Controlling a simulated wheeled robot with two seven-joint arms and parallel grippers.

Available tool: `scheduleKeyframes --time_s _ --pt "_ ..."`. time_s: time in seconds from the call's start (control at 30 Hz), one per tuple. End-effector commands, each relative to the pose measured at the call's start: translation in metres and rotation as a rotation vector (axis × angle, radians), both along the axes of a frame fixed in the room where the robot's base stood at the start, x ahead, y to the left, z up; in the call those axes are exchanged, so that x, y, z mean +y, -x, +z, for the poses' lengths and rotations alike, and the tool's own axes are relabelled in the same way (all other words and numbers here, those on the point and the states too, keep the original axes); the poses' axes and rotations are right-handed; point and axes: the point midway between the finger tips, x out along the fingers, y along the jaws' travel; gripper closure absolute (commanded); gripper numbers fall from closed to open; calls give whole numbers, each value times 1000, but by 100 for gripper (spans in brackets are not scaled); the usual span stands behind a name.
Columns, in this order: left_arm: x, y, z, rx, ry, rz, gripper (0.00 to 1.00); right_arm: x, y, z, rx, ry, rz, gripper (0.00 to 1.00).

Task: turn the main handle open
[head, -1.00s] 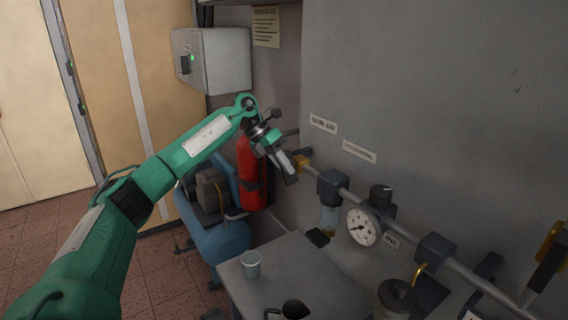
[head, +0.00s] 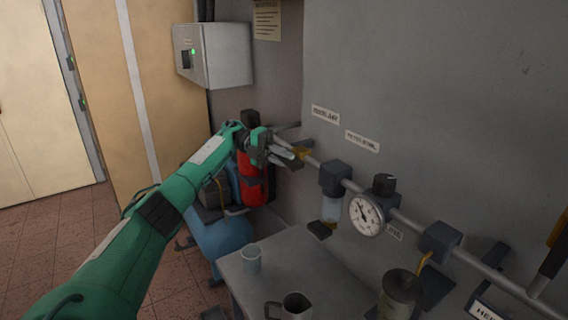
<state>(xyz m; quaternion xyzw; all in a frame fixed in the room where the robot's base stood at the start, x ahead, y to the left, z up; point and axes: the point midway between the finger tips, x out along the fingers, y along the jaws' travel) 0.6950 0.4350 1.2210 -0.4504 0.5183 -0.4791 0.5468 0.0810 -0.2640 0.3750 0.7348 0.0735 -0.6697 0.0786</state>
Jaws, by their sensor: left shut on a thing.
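My left arm reaches in from the lower left. My right gripper is out of view.
A pressure gauge (head: 366,216) and filter units hang along the pipe to the right. A red extinguisher (head: 252,183) and blue compressor tank (head: 222,238) stand behind my arm.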

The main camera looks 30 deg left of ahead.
Motion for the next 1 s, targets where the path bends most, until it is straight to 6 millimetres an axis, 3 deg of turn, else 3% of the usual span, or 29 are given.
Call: scheduleKeyframes --time_s 0.3,0.87,0.9,1.0 --pt "0 -1 -2 50 124 1 100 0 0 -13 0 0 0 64" --pt "0 -1 -1 63 152 2 100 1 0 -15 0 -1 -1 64" --pt "0 0 -1 63 152 2 82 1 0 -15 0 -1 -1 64" --pt "0 0 -1 63 152 1 62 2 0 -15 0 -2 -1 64"
